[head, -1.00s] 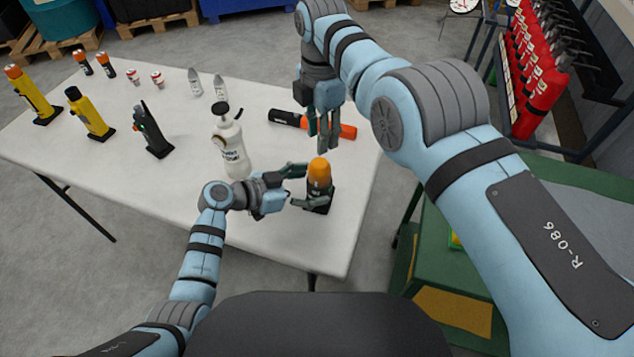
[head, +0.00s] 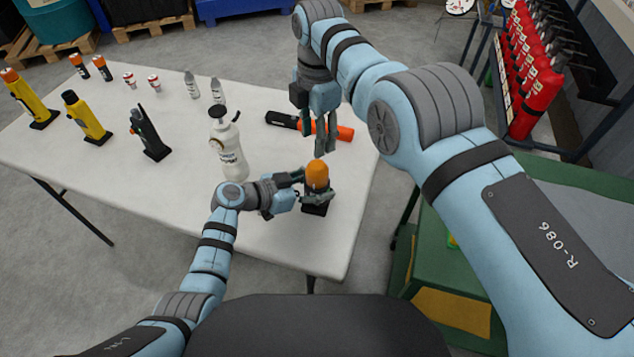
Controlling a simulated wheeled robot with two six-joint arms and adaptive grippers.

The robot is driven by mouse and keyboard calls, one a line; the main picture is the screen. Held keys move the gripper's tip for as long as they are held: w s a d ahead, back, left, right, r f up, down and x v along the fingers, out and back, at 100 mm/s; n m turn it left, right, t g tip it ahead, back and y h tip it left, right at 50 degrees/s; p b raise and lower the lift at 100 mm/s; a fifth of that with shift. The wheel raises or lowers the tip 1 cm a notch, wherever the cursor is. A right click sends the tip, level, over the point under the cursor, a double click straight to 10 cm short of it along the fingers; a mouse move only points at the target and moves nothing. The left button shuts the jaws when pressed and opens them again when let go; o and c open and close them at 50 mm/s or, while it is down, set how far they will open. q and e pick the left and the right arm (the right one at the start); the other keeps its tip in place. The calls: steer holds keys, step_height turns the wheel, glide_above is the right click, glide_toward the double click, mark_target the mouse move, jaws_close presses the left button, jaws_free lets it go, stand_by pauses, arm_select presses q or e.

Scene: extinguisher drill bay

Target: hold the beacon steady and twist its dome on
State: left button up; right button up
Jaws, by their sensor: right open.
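The beacon (head: 315,208) is a dark upright body on a black base near the table's right front edge. Its orange dome (head: 317,174) sits on top; I cannot tell whether it is fully seated. My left gripper (head: 313,186) reaches in from the left, with fingers around the beacon body below the dome. One finger crosses its front and partly hides it; whether they grip it is unclear. My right gripper (head: 325,147) is open and empty, pointing down above and just behind the dome, apart from it.
On the white table (head: 285,245), a white pump bottle (head: 228,150) stands left of the beacon. A black-and-orange torch (head: 283,119) lies behind my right gripper. Several torches and small containers stand farther left. A green bench (head: 540,190) is at right.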

steer(key=o, duration=0.3)
steer(key=w+a+f+m+t+y, duration=0.1)
steer(key=w+a+f+y, duration=0.2)
steer(key=shift+w+a+f+m+y, duration=0.2)
steer(key=shift+a+m+y, duration=0.1)
steer(key=shift+y, duration=0.1)
steer(key=w+f+m+t+y, duration=0.1)
steer(key=w+m+t+y, duration=0.4)
steer(key=w+y, duration=0.1)
steer(key=m+t+y, duration=0.4)
steer(key=m+t, duration=0.2)
steer(key=m, duration=0.3)
glide_toward(317, 170)
steer(key=x, duration=0.3)
steer(key=f+x, duration=0.1)
steer(key=x, duration=0.2)
steer(key=w+f+x, duration=0.1)
steer(key=x, duration=0.3)
steer(key=shift+d, duration=0.35)
steer(key=shift+w+a+n, duration=0.3)
steer(key=shift+w+a, duration=0.05)
steer(key=shift+a, duration=0.05)
steer(key=c, duration=1.2)
steer(key=shift+n+g+y, duration=0.8)
steer(key=shift+n+g, duration=0.3)
steer(key=shift+g, duration=0.5)
steer(key=shift+n+g+y, duration=0.8)
steer(key=shift+n+g, duration=0.3)
steer(key=shift+g, duration=0.5)
